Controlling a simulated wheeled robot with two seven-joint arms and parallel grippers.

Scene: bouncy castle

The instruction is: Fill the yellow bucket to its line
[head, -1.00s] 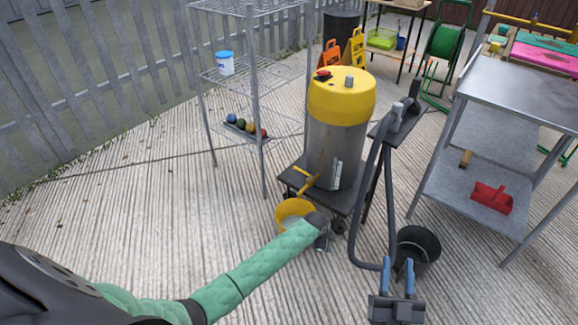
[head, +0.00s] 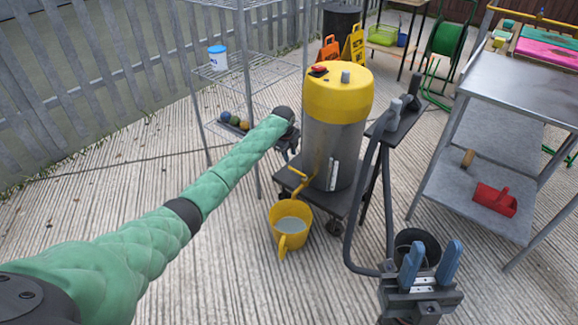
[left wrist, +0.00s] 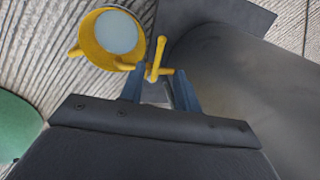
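The yellow bucket (head: 279,237) stands upright on the ground below the tank's tap, with greyish liquid inside. It also shows in the left wrist view (left wrist: 92,48). I cannot make out its line or any stream. The yellow tap (head: 299,183) is low on the front of the yellow-topped metal tank (head: 337,128). My left gripper (head: 291,157) is beside the tank, above the tap. In the left wrist view its blue fingers (left wrist: 160,88) are apart, with the yellow tap (left wrist: 157,62) showing between and beyond them; contact is unclear. My right gripper (head: 431,265) is open and empty.
The tank stands on a dark wheeled cart (head: 328,204). A wire shelf (head: 250,82) is behind my left arm. A metal table (head: 515,95) stands right. Ground left is clear.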

